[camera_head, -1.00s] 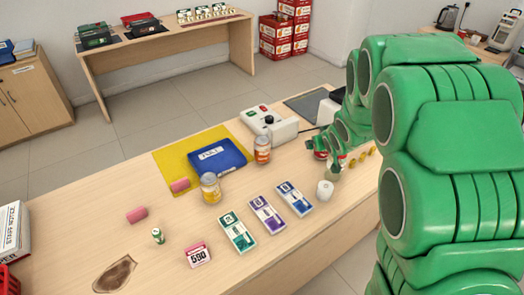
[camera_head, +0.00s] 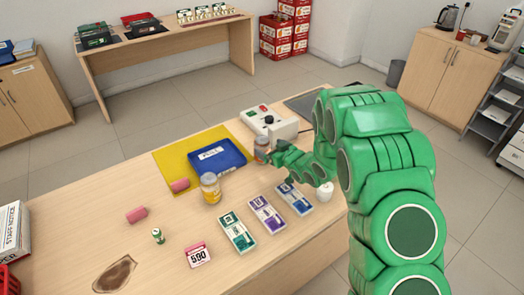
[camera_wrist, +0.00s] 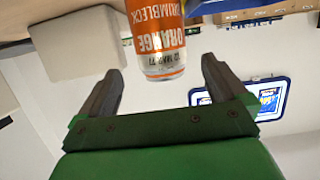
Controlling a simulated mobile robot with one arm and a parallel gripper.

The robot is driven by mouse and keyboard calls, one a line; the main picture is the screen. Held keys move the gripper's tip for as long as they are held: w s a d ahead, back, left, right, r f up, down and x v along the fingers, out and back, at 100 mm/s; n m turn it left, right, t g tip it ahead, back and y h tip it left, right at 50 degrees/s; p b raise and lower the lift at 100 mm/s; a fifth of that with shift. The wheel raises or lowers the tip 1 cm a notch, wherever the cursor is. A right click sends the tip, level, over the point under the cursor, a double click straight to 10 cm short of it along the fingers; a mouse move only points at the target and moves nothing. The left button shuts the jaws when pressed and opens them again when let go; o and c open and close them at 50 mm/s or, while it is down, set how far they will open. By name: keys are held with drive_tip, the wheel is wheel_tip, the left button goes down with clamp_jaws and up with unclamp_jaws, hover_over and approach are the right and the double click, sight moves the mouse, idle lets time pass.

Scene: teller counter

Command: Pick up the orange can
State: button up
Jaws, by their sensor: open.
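The orange can (camera_head: 261,143) stands upright on the counter (camera_head: 80,235), beside the blue tray (camera_head: 230,163). My gripper (camera_head: 271,158) is at the can's right and hides part of it. In the wrist view the orange can (camera_wrist: 158,35) appears upside down, with its orange label reading ORANGE. It lies ahead of my gripper (camera_wrist: 161,67), between the lines of the two spread fingers. Clear gaps show at both sides of the can. The fingers are open and hold nothing. Whether the fingertips reach alongside the can is hard to tell.
A white device (camera_head: 267,118) with buttons stands just behind the can. A yellow-labelled jar (camera_head: 210,188) stands to the left. Banknote bundles (camera_head: 266,212) lie in front, and a white cylinder (camera_head: 325,192) stands at the right.

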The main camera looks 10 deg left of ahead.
sight(267, 147)
drive_tip(key=shift+x, duration=3.95)
drive_tip(key=shift+s+f, duration=0.15)
drive_tip(key=shift+f, duration=0.05)
drive_tip(key=c, duration=1.4)
drive_tip(key=shift+r, duration=0.1)
drive_tip(key=shift+c, duration=0.2)
